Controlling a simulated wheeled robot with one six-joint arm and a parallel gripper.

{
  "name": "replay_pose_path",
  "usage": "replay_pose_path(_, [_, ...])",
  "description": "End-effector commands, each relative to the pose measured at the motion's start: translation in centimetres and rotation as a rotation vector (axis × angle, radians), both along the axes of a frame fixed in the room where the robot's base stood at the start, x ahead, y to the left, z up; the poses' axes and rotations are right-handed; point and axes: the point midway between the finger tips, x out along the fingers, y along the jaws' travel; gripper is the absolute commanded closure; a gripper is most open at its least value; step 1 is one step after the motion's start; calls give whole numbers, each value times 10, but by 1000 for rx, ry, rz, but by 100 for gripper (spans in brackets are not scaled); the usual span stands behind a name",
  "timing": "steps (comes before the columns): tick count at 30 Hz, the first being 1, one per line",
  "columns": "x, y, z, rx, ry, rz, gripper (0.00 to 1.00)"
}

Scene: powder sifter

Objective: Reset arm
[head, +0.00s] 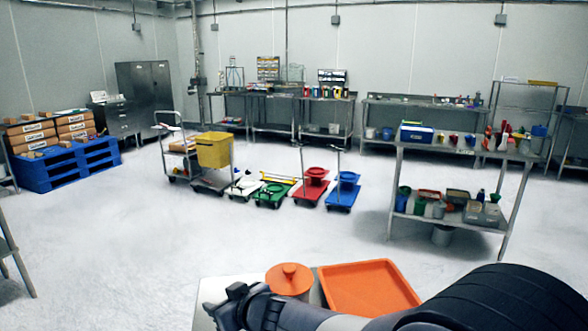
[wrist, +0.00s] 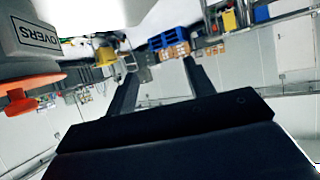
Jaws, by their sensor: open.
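My gripper (head: 238,294) extends to the left at the bottom of the head view, in front of an orange-lidded container (head: 289,279). In the wrist view, which looks upside down, my gripper's two dark fingers (wrist: 160,66) stand apart with nothing between them. The grey container marked "OVERS" (wrist: 35,32) and its orange lid (wrist: 38,84) are at the left of that view, beside the fingers and apart from them. An orange tray (head: 375,285) lies to the right of the container, partly hidden by my arm.
The container and tray are on a pale surface (head: 207,292). A metal shelf table (head: 450,152) with cups and boxes stands ahead right. Colored dollies (head: 272,196), a yellow bin (head: 214,150) and blue pallets (head: 65,168) stand further back. The floor ahead left is clear.

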Motion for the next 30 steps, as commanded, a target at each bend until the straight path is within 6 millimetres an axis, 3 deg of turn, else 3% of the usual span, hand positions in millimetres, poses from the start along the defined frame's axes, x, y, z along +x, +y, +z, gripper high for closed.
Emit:
replay_pose_path(1, [0, 0, -12, 0, 1, 0, 49])
replay_pose_path(18, [0, 0, -82, 1, 2, -1, 49])
replay_pose_path(30, [0, 0, -97, 0, 0, 0, 49])
